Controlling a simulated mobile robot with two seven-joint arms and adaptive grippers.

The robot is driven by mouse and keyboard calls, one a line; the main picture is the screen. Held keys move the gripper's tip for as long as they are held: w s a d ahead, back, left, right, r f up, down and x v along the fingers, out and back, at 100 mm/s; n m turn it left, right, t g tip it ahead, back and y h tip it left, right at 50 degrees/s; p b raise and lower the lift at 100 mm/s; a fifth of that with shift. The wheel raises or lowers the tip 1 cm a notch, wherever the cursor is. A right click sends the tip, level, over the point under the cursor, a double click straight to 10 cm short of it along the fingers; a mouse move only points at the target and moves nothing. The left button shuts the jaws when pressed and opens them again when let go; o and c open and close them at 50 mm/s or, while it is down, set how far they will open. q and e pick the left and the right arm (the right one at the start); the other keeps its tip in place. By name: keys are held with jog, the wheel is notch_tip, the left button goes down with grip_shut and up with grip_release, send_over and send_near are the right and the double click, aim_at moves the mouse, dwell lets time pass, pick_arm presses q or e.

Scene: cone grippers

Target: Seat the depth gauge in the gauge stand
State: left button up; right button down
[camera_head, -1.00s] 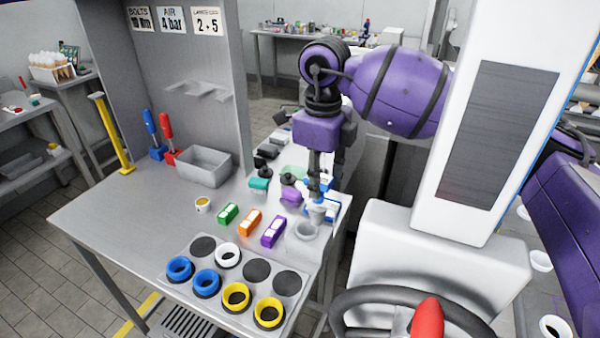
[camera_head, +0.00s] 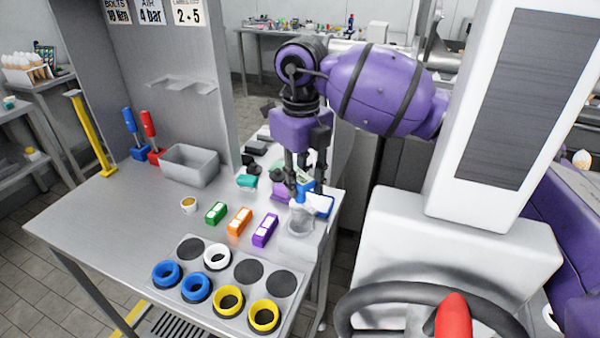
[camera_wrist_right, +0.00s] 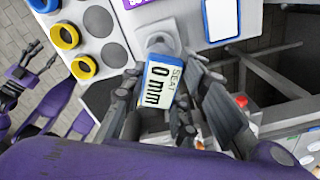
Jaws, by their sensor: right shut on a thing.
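The depth gauge (camera_wrist_right: 158,84) is blue with a white face reading "SEAT 0 mm" in the right wrist view. My right gripper (camera_wrist_right: 153,100) is shut on it, one finger on each side. In the head view my right gripper (camera_head: 298,185) is above the front right of the bench, over the pale round gauge stand (camera_head: 300,224). The grey stand (camera_wrist_right: 158,43) is just beyond the gauge in the wrist view. My left gripper (camera_wrist_right: 38,62) shows at that view's left edge, fingers apart and empty.
A grey plate (camera_head: 215,268) with blue, white and yellow rings is in front. A metal bin (camera_head: 190,166) is further back.

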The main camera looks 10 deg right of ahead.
aim_at(301, 200)
jog(key=shift+f+b, duration=0.35)
jog(key=shift+f, duration=0.6)
jog(key=shift+f+b, duration=0.55)
jog(key=shift+f, duration=0.4)
pick_arm(q)
jog(key=shift+d+f, duration=0.1)
jog(key=shift+f, duration=0.9)
pick_arm(e)
jog(key=shift+f, duration=0.8)
pick_arm(q)
jog(key=shift+s+f, duration=0.15)
jog(key=shift+s, duration=0.1)
pick_arm(e)
jog(key=c, duration=1.6)
grip_release()
pick_arm(q)
jog(key=shift+s, duration=0.35)
pick_arm(e)
jog(key=o, duration=0.3)
pick_arm(q)
jog(key=shift+w, duration=0.35)
